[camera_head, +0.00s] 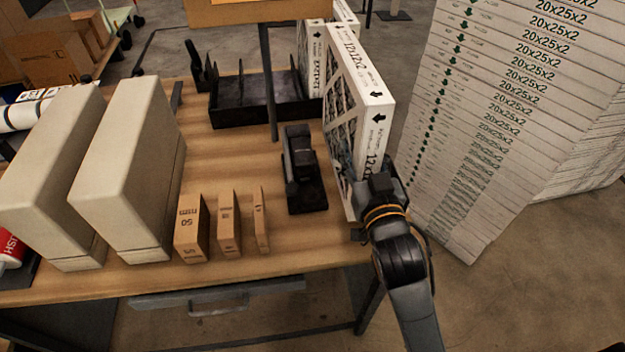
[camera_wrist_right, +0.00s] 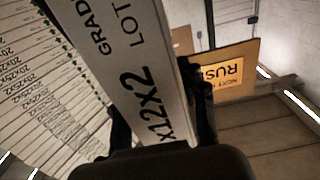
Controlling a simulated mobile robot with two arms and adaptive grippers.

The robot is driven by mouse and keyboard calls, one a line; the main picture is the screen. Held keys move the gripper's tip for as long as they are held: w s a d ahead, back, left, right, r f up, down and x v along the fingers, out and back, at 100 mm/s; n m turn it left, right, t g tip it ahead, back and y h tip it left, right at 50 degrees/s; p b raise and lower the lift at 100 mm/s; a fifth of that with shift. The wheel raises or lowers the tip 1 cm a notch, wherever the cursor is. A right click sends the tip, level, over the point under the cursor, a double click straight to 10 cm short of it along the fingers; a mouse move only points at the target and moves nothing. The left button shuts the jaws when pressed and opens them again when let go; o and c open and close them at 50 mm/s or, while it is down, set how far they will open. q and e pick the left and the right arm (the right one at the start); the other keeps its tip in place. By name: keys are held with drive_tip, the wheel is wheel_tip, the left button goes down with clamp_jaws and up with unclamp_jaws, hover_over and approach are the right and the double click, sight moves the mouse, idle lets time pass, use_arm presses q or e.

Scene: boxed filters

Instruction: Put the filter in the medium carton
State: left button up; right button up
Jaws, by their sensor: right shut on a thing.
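A white-framed filter marked 12x12x2 (camera_head: 372,108) stands upright at the right edge of the table, its dark mesh face to the left. It also fills the middle of the right wrist view (camera_wrist_right: 130,60). My right gripper (camera_head: 358,188) is shut on its near edge; the wrist view shows one finger on each side (camera_wrist_right: 162,120). Three small brown cartons of different widths stand in a row at the table's front: a wide one (camera_head: 190,228), a middle one (camera_head: 228,224) and a thin one (camera_head: 261,220). My left gripper is not in view.
Two large beige blocks (camera_head: 130,180) fill the table's left side. A black dispenser-like device (camera_head: 302,175) stands just left of the filter. Behind are a black rack (camera_head: 240,112) and another 12x12x2 filter (camera_head: 314,65). Tall stacks marked 20x25x2 (camera_head: 490,120) stand at right.

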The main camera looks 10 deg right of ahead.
drive_tip(key=f, duration=0.2)
drive_tip(key=s+f, duration=0.1)
drive_tip(key=f, duration=0.2)
wheel_tip(320, 180, down, 4)
drive_tip(key=shift+w+r, duration=0.15)
drive_tip(key=shift+r, duration=0.05)
drive_tip(key=o, duration=1.2)
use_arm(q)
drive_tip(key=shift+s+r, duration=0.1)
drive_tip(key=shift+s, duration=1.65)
use_arm(e)
drive_tip(key=shift+o, duration=0.2)
